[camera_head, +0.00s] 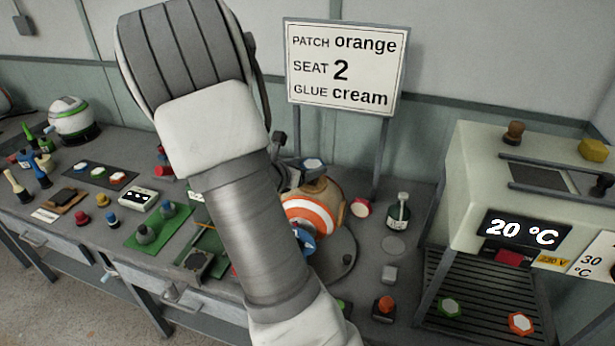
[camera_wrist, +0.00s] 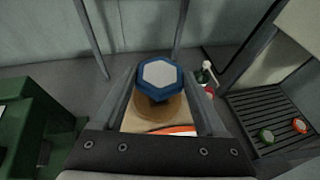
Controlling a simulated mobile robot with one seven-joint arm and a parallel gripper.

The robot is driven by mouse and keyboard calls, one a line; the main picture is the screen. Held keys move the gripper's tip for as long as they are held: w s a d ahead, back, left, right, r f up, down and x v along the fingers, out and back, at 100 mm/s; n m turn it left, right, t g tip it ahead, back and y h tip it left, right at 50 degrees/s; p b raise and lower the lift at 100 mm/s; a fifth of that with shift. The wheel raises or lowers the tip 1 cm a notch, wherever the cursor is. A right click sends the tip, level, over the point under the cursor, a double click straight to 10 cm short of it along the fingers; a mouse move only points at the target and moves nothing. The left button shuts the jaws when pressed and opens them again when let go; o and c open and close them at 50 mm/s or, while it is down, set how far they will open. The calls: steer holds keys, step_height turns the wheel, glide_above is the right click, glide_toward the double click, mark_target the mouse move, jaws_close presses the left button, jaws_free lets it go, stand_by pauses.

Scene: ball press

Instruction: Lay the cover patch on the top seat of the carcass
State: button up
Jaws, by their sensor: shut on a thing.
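A blue-rimmed hexagonal cover patch with a white face (camera_wrist: 158,74) is between my gripper's fingertips (camera_wrist: 159,78) in the wrist view. My gripper is shut on it. The patch also shows in the head view (camera_head: 313,163), above the carcass. The carcass (camera_head: 308,211) is a tan round body with orange and white bands, on a dark round base. Its brown top (camera_wrist: 142,110) shows just below the patch in the wrist view. I cannot tell whether the patch touches the top seat. My arm hides the carcass's left side in the head view.
A sign (camera_head: 345,66) reads patch orange, seat 2, glue cream. A press (camera_head: 480,180) showing 20 °C stands at right, with green (camera_head: 450,307) and orange (camera_head: 521,323) hexagonal pieces on its slatted shelf. A green bottle (camera_head: 398,215) stands between. Small parts crowd the bench at left.

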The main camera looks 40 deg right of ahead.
mark_target(308, 186)
steer(key=shift+f, duration=1.8)
steer(key=shift+f, duration=0.2)
steer(key=o, duration=1.3)
steer(key=shift+c, duration=0.2)
steer(key=shift+r, duration=0.15)
